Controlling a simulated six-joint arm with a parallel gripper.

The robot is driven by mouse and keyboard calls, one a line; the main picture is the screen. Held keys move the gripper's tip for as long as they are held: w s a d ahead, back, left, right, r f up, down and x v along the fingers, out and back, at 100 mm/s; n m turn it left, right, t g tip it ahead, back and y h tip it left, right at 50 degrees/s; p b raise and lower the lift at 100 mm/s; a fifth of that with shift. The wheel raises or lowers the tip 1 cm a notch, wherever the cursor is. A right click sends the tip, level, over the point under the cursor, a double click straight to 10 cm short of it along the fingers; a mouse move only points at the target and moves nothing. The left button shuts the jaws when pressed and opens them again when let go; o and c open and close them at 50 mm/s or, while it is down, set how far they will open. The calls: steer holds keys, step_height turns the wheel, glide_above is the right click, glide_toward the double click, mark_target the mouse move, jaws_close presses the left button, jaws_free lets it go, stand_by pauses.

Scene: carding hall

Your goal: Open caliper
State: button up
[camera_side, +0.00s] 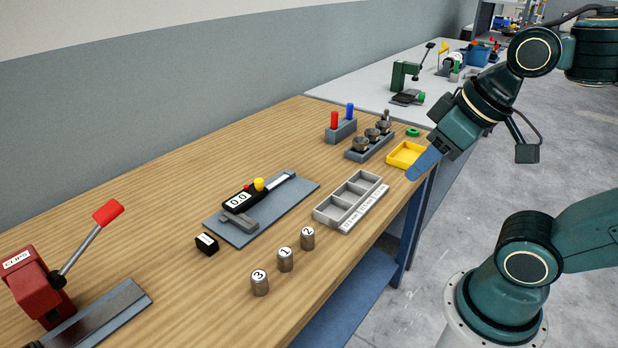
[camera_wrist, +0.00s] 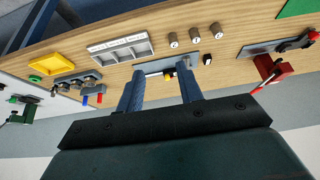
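The caliper (camera_side: 238,201) lies on a grey-blue plate (camera_side: 283,207) on the wooden bench in the side view. It has a black body with a display reading 0.0, a yellow knob (camera_side: 259,184), a small red button and grey jaws at its near left end. In the wrist view the plate (camera_wrist: 150,66) shows beyond and between my fingertips, with the caliper small and partly hidden. My gripper (camera_side: 424,164) is high at the right, over the bench's front edge, well away from the caliper. In the wrist view its two blue fingers (camera_wrist: 160,77) stand apart with nothing between them.
Numbered metal cylinders (camera_side: 285,259) stand in front of the plate, with a small black block (camera_side: 206,244) to its left. A grey compartment tray (camera_side: 325,211), yellow tray (camera_side: 393,161) and knob rack (camera_side: 354,154) lie right. A red lever press (camera_side: 32,287) stands far left.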

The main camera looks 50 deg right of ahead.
steer(key=shift+o, duration=0.2)
steer(key=shift+o, duration=0.8)
steer(key=w+r+n+g, duration=0.1)
steer(key=w+r, duration=0.2)
steer(key=w, duration=0.8)
steer(key=w+r+n+g, duration=0.1)
steer(key=w+r+g, duration=0.1)
steer(key=w, duration=0.9)
steer(key=w+d+f+g, duration=0.1)
steer(key=w+f, duration=0.5)
steer(key=w, duration=0.3)
steer(key=w+d+f+n+g, duration=0.1)
steer(key=w+f, duration=0.5)
steer(key=w, duration=0.3)
steer(key=shift+f+g, duration=0.2)
steer(key=shift+g, duration=0.1)
